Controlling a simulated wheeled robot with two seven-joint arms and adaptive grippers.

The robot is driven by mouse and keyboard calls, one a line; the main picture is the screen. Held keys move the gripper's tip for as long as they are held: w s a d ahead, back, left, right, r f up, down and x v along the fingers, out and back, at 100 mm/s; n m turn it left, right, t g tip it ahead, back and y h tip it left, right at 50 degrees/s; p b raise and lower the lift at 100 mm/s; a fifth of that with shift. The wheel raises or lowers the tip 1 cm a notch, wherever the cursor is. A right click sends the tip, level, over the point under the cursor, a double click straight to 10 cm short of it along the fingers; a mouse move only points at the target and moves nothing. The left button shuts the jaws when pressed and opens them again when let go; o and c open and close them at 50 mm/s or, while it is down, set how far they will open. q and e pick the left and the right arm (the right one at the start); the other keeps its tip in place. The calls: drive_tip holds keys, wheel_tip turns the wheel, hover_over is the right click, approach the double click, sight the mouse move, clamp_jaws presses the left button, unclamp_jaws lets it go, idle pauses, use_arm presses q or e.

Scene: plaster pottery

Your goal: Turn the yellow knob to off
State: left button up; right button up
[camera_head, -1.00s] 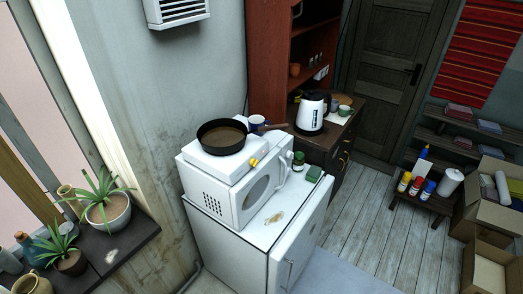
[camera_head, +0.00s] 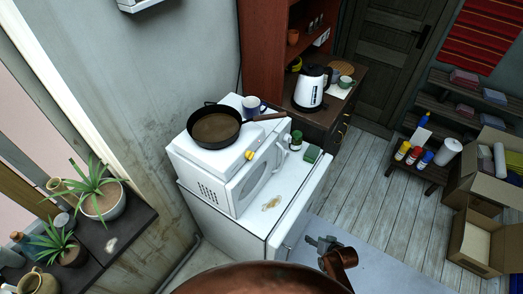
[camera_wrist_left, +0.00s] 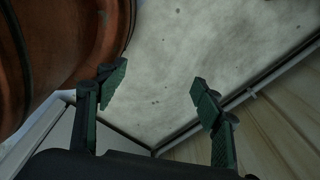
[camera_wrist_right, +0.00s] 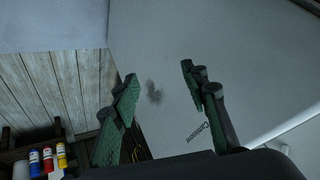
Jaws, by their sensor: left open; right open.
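The yellow knob (camera_head: 250,155) is on the front of a white hot plate (camera_head: 192,156), which sits on top of the microwave. A dark frying pan (camera_head: 215,128) stands on the hot plate. My right gripper (camera_head: 323,243) is low in front of the white fridge, well below and to the right of the knob. The right wrist view shows its fingers (camera_wrist_right: 159,78) apart and empty, facing a pale panel with lettering. My left gripper is outside the head view. The left wrist view shows its fingers (camera_wrist_left: 158,90) apart with nothing between them. Neither wrist view shows the knob.
The microwave (camera_head: 255,182) stands on the white fridge (camera_head: 215,215), with a green jar (camera_head: 296,140) and sponge (camera_head: 313,153) at right. A mug (camera_head: 252,104) is behind the pan. Potted plants (camera_head: 100,197) stand on the left sill.

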drive_tip(key=w+a+r+t+y+p, duration=0.1)
drive_tip(key=w+a+r, duration=0.2)
drive_tip(key=r, duration=0.5)
drive_tip(key=w+a+r+y+p, duration=0.1)
drive_tip(key=w+a+r, duration=0.15)
drive_tip(key=r, duration=0.55)
drive_tip(key=w+a+r+t+y+p, duration=0.1)
drive_tip(key=w+a+r, duration=0.15)
drive_tip(key=r, duration=0.55)
drive_tip(key=y+p, duration=0.1)
drive_tip(key=y, duration=0.5)
approach(250, 156)
drive_tip(key=f, duration=0.2)
use_arm(q)
wheel_tip(250, 156, up, 7)
drive_tip(key=w+p, duration=0.1)
drive_tip(key=w, duration=0.1)
drive_tip(key=shift+w+p, duration=0.35)
use_arm(e)
drive_tip(key=w+a+t, duration=0.1)
drive_tip(key=w+a, duration=0.4)
drive_tip(key=a, duration=0.1)
drive_tip(key=shift+f, duration=0.45)
use_arm(q)
drive_tip(key=shift+f, duration=0.15)
use_arm(e)
drive_tip(key=shift+c, duration=0.6)
clamp_jaws()
use_arm(q)
drive_tip(key=shift+s, duration=0.15)
